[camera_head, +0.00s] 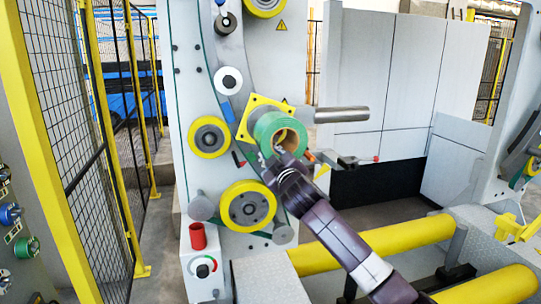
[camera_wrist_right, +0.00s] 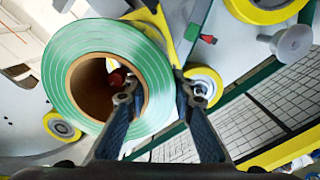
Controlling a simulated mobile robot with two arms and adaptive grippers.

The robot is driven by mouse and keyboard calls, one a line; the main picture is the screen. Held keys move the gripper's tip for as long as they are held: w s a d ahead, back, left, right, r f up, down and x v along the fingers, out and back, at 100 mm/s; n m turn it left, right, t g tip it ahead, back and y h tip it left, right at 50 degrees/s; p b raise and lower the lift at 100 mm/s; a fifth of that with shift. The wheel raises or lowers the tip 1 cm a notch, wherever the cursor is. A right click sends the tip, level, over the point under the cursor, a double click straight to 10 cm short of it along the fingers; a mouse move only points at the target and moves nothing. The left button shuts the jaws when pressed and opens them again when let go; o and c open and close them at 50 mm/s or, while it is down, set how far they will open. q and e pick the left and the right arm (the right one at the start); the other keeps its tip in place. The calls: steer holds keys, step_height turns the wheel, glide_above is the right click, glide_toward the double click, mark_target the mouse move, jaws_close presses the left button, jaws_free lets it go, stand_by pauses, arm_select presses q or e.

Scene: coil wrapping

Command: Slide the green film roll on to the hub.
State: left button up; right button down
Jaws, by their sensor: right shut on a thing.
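The green film roll (camera_head: 266,127), with a brown hollow core, is in front of the yellow square plate (camera_head: 257,103) on the grey machine panel. My right gripper (camera_head: 277,160) is shut on the roll's lower side. In the right wrist view, the green roll (camera_wrist_right: 75,85) faces the camera; one finger of my right gripper (camera_wrist_right: 152,88) reaches to the core opening and the other is on the outside. The hub behind the roll is mostly hidden, so I cannot tell whether the roll is around it. A reddish part shows through the core. My left gripper is out of view.
A bare metal shaft (camera_head: 342,114) sticks out right of the roll. Yellow-rimmed rollers (camera_head: 248,206) sit on the panel below and beside it. Yellow horizontal cylinders (camera_head: 370,245) lie low at the right. A mesh fence (camera_head: 60,110) stands left.

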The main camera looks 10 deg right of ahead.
steer(key=w, duration=0.8)
steer(key=shift+a+r+b, duration=0.2)
steer(key=shift+r+b, duration=0.1)
stand_by(2.6)
steer(key=c, duration=1.9)
jaws_free()
steer(key=shift+s, duration=0.1)
steer(key=o, duration=0.3)
steer(key=shift+a, duration=0.1)
steer(key=shift+f, duration=0.1)
steer(key=shift+s+d, duration=0.2)
steer(key=shift+s, duration=2.85)
steer(key=shift+s+a, duration=0.2)
steer(key=shift+s, duration=0.85)
